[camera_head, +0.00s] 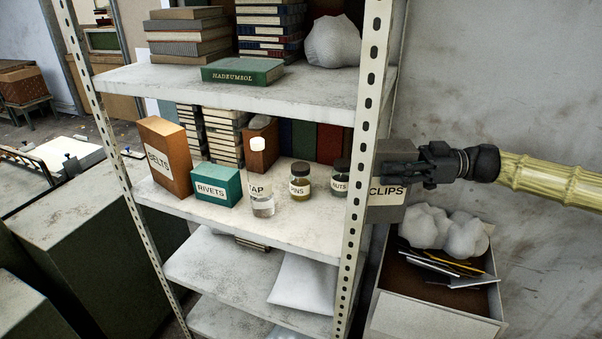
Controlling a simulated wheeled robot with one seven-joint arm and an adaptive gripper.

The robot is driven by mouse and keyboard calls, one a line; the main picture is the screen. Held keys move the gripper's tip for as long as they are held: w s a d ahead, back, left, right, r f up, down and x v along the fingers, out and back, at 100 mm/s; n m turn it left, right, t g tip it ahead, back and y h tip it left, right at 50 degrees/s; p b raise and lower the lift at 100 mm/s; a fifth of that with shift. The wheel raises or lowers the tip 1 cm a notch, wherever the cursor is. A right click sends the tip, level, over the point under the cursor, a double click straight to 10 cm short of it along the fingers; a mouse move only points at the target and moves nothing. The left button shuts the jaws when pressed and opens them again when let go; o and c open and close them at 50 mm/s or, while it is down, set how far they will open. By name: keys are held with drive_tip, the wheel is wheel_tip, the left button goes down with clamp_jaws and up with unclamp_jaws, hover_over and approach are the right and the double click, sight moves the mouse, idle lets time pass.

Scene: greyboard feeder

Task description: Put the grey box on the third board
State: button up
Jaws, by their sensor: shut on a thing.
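A grey box labelled CLIPS (392,207) is held upright by my dark gripper (425,165), which comes in from the right. The gripper is shut on the box; its fingertips are hard to make out against the box. The box is at the right end of the shelving, beside the perforated front post (362,130), and its left edge meets the post in the picture. It is level with the board (310,235) that carries labelled boxes and jars. The upper board (150,85) and a lower board (200,265) also show.
On the labelled-goods board stand a brown BELTS box (165,160), a teal RIVETS box (217,187), a clear TAP container (262,195) and two jars (300,182), with books behind. Below my gripper is an open bin (440,310) with crumpled paper. A wall is at right.

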drive_tip(key=shift+s+a+r, duration=0.25)
drive_tip(key=shift+a, duration=0.25)
drive_tip(key=shift+s+a+r, duration=0.2)
drive_tip(key=shift+a+r, duration=0.05)
drive_tip(key=shift+a, duration=0.25)
drive_tip(key=a+f+p, duration=0.4)
drive_tip(key=a+p, duration=0.3)
drive_tip(key=a, duration=0.5)
drive_tip(key=shift+w+a+f, duration=0.25)
drive_tip(key=shift+f, duration=0.1)
drive_tip(key=o, duration=1.4)
